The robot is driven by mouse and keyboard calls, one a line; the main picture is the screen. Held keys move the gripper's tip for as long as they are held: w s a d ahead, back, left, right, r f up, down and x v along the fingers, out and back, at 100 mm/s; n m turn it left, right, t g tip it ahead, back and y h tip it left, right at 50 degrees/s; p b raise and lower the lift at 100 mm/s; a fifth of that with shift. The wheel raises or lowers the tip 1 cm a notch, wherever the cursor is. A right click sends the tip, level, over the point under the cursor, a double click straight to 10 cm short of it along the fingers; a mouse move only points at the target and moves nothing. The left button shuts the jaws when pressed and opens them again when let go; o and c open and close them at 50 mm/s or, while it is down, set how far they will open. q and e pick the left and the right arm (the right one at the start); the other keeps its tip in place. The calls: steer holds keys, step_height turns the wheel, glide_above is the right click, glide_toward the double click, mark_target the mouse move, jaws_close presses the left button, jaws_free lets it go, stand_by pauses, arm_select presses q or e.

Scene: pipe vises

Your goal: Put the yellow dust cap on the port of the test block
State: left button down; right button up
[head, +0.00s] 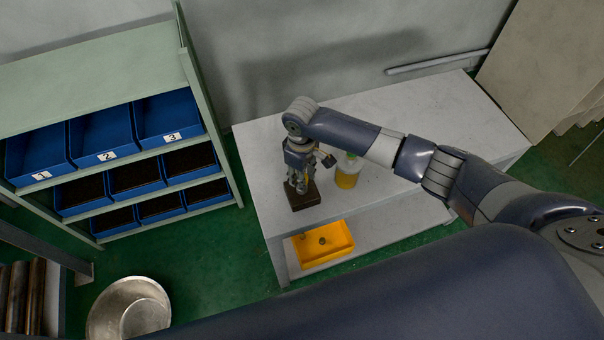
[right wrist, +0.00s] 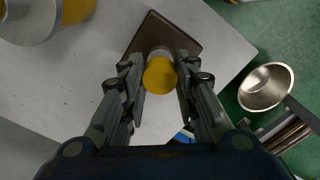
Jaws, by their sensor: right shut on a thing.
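My right gripper (head: 299,188) is above the dark brown test block (head: 307,200) on the grey table, pointing down. In the right wrist view the gripper (right wrist: 161,78) is shut on the yellow dust cap (right wrist: 160,76), its round face toward the camera. The grey metal port (right wrist: 160,52) of the block shows just beyond the cap, roughly in line with it. I cannot tell whether cap and port touch. The brown block (right wrist: 188,40) lies flat around the port. In the head view the gripper hides the cap and port. My left gripper is not in view.
Blue bins (head: 100,137) fill a shelf at left; a metal bowl (head: 105,300) is below. The table's back right is clear.

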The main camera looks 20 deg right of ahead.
steer(key=shift+p, duration=0.45)
steer(key=shift+f+b, duration=0.8)
steer(key=shift+f, duration=0.55)
steer(key=o, duration=1)
steer(key=shift+c, duration=0.2)
step_height(320, 180, up, 12)
steer(key=shift+s+f, duration=0.1)
